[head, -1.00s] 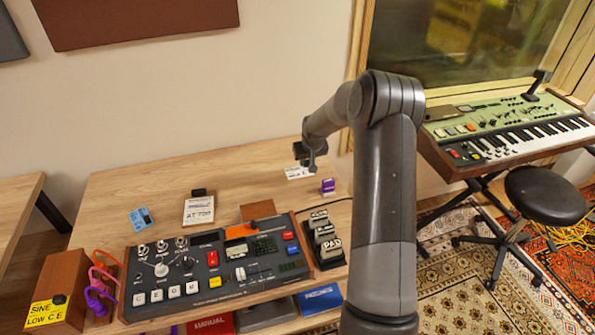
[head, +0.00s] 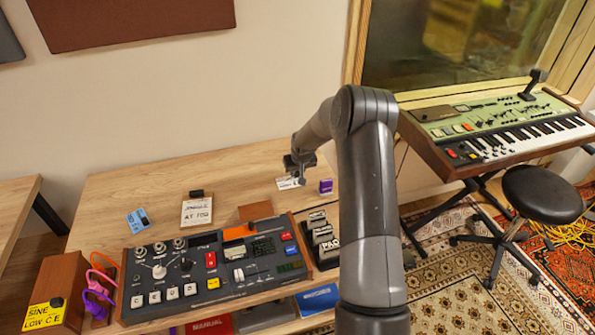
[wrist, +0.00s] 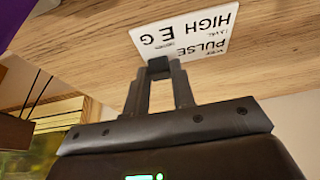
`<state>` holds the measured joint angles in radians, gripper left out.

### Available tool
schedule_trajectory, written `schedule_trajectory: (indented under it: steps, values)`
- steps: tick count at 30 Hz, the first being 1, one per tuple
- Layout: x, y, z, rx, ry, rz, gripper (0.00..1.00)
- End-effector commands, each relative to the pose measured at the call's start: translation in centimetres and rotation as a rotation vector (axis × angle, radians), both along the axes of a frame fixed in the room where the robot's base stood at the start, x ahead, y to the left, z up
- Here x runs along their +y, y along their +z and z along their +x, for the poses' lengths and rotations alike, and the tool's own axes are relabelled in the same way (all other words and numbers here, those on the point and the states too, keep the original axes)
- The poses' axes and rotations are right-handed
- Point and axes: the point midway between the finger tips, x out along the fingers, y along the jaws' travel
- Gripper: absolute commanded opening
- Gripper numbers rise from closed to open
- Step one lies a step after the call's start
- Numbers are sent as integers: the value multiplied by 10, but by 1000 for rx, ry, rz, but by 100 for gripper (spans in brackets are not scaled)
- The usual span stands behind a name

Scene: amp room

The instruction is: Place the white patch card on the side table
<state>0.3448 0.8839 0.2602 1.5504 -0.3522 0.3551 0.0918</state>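The white patch card (head: 287,183), printed with PULSE and HIGH E G in the wrist view (wrist: 190,38), is at my gripper (head: 298,165), over the back right of the wooden desk. In the wrist view my gripper (wrist: 158,68) has its fingers close together on a small dark tab at the card's edge. I cannot tell whether the card touches the wood. A second wooden table (head: 14,198) shows in part at the left edge, its top bare where visible; I cannot tell for sure that it is the side table.
A keyboard (head: 500,125) and stool (head: 542,193) stand right. The desk's back left is clear.

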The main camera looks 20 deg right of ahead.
Motion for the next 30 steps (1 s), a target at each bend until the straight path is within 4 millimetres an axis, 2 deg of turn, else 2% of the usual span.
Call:
schedule_trajectory:
  steps: [1,7,17,23,30]
  values:
    - [0,0,0,-1,0,0,27]
    - [0,1,0,0,0,0,43]
    - [0,6,-1,-1,0,0,43]
    - [0,33,-11,-4,0,0,43]
    - [-1,76,-30,-3,-1,-1,43]
